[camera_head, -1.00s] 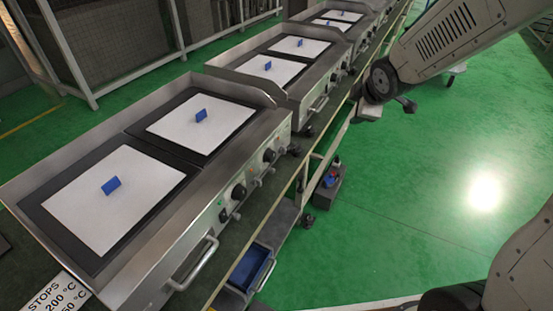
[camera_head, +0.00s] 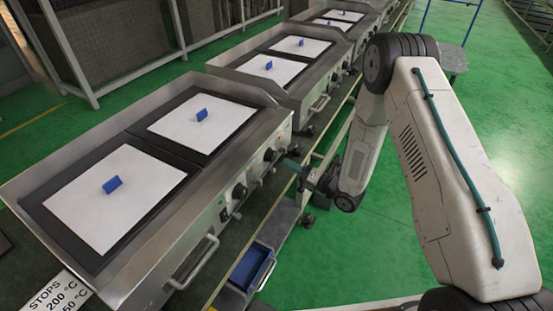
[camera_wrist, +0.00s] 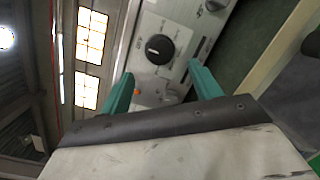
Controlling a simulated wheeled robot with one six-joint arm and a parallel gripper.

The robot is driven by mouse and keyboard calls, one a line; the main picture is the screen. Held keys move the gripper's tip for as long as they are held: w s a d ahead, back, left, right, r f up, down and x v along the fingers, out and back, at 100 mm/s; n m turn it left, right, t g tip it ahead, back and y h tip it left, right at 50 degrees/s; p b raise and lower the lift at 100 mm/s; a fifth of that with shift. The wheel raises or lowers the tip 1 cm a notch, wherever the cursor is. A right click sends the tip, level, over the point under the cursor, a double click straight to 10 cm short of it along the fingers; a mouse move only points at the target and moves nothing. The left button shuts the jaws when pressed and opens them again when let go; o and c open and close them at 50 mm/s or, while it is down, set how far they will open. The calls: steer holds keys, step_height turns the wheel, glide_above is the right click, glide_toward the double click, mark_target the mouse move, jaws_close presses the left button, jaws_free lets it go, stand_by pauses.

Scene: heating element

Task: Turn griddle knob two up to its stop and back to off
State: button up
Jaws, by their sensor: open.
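The nearest griddle has a steel front panel (camera_head: 222,213) with two black knobs, a nearer one (camera_head: 239,191) and a farther one (camera_head: 268,154). Which is knob two, I cannot read. My gripper (camera_head: 297,174) is beside the front panel, close to the farther knob, with teal fingers. In the wrist view my gripper (camera_wrist: 160,69) is open and empty. A round black knob (camera_wrist: 159,49) shows just beyond the fingertips, between their lines, and looks apart from them. A second dark knob (camera_wrist: 215,5) is cut by the top edge.
An orange lamp (camera_wrist: 137,91) is on the panel by the left finger. A bar handle (camera_head: 195,262) sticks out at the panel's near end. White sheets with blue tags lie on the griddle plates. A blue bin (camera_head: 252,266) is below. More griddles (camera_head: 283,68) stand farther along.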

mark_target(274, 157)
steer(key=x, duration=0.7)
steer(key=shift+w+a, duration=0.15)
steer(key=shift+a, duration=0.1)
steer(key=c, duration=1)
